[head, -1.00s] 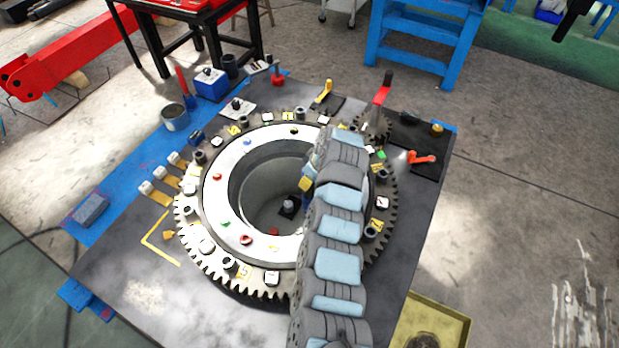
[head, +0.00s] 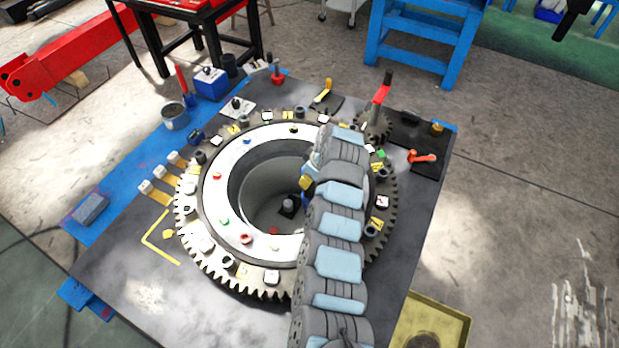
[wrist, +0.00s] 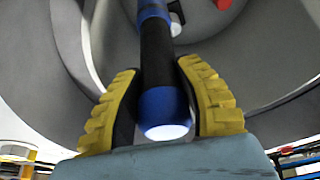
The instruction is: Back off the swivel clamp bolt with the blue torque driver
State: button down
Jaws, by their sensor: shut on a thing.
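My gripper (wrist: 162,105) is shut on the blue torque driver (wrist: 157,60), a blue and black rod with a pale rounded near end. Its yellow ribbed pads grip the rod from both sides. The rod points away into the bore of the big ring. In the head view my arm hides most of the driver, and a yellow finger shows at the bore's right side. A light grey bolt-like head (head: 288,202) on a dark square base stands down in the bore. In the wrist view a pale round end shows beside the driver's far end; whether they touch I cannot tell.
The toothed ring (head: 250,284) with its white inner band surrounds the bore. Coloured studs and small sockets sit on it. A cup (head: 174,117) and blue box (head: 210,84) stand back left.

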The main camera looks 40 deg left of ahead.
jog(key=shift+f+b, duration=0.3)
jog(key=shift+f, duration=0.65)
dwell(3.0)
jog(key=shift+r, duration=0.1)
dwell(0.5)
jog(key=shift+r+p, duration=1.45)
jog(key=shift+r, duration=1.2)
